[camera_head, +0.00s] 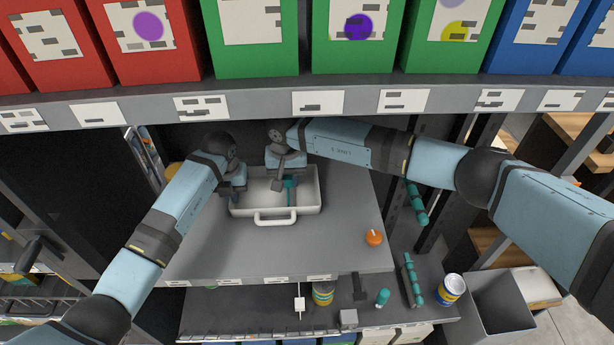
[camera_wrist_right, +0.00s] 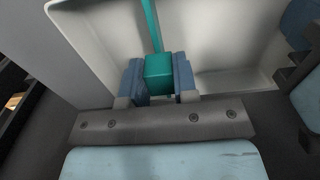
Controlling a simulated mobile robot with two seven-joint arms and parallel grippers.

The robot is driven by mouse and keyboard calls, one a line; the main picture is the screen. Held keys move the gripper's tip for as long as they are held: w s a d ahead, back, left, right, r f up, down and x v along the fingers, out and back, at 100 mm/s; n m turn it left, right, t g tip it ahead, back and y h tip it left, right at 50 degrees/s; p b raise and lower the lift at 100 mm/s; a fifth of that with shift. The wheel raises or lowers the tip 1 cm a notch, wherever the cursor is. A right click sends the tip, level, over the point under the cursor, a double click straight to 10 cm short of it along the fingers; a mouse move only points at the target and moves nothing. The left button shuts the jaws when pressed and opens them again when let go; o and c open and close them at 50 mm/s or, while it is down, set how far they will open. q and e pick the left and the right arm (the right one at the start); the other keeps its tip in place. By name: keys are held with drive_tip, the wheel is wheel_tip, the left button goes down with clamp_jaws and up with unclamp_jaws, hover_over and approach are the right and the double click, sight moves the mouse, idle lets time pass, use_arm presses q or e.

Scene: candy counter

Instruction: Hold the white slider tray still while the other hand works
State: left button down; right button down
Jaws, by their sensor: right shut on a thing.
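The white slider tray (camera_head: 312,205) rests on the grey middle shelf, its handle (camera_head: 275,221) toward the front. My left gripper (camera_head: 232,194) is at the tray's left end wall; its fingers are too small and covered to tell whether they are open or shut. My right gripper (camera_head: 286,184) is over the inside of the tray. It is shut on a teal tool (camera_head: 291,194). In the right wrist view the fingers clasp the tool's teal block (camera_wrist_right: 159,73), and a thin teal stem runs from it across the white tray (camera_wrist_right: 215,30).
An orange round thing (camera_head: 374,238) stands on the shelf (camera_head: 335,250) right of the tray. Green and red boxes line the upper shelf (camera_head: 350,104) close above my arms. The shelf front is clear.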

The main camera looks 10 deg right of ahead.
use_arm(q)
drive_tip(key=shift+a+f, duration=0.1)
use_arm(e)
drive_tip(key=a, duration=0.4)
drive_tip(key=shift+w, duration=0.2)
drive_tip(key=c, duration=0.9)
unclamp_jaws()
drive_tip(key=shift+d, duration=0.1)
drive_tip(key=shift+r, duration=0.25)
wheel_tip(320, 180, up, 12)
drive_tip(key=shift+f, duration=0.2)
